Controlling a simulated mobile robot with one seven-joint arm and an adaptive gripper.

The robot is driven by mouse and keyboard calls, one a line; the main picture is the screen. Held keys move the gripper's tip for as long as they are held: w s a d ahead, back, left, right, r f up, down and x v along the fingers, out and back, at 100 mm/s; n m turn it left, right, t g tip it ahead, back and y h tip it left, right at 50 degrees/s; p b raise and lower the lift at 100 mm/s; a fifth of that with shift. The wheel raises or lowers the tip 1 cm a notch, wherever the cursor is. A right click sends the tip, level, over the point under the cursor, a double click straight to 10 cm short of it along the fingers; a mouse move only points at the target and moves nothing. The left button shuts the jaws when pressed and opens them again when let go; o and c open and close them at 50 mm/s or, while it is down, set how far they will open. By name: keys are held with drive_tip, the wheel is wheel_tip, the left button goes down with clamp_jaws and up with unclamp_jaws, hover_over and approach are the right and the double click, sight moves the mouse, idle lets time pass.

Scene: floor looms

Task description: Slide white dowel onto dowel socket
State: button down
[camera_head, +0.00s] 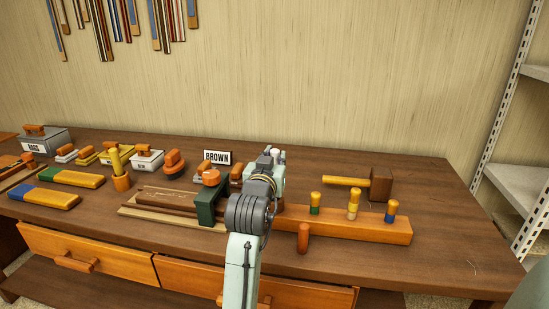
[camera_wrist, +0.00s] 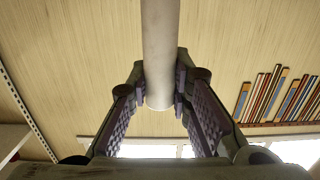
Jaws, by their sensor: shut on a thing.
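My gripper (camera_head: 270,163) is above the workbench, in front of the brown block area. It is shut on the white dowel (camera_wrist: 160,50), which runs between the two fingertips and out past the top of the wrist view. In the head view only a small pale end of the dowel (camera_head: 276,153) shows beside the gripper. The long orange wooden bar (camera_head: 340,225) lies on the bench to the right of my arm. Green-, yellow- and blue-banded pegs stand upright on it. I cannot make out a free dowel socket; my arm hides part of the bar.
A mallet (camera_head: 380,184) lies behind the bar. A dark green block (camera_head: 206,207) stands left of my arm. The bench's right end is clear; a metal shelf (camera_head: 520,185) stands beyond.

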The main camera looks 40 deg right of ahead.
drive_tip(key=shift+f+b, duration=1.5)
drive_tip(key=shift+f, duration=0.9)
drive_tip(key=shift+f, duration=0.1)
drive_tip(key=shift+f+b, duration=0.7)
drive_tip(key=shift+f, duration=0.55)
drive_tip(key=shift+f, duration=0.15)
drive_tip(key=shift+f+b, duration=0.5)
drive_tip(key=shift+f, duration=0.2)
drive_tip(key=c, duration=1.8)
unclamp_jaws()
drive_tip(key=shift+f, duration=0.1)
drive_tip(key=o, duration=0.4)
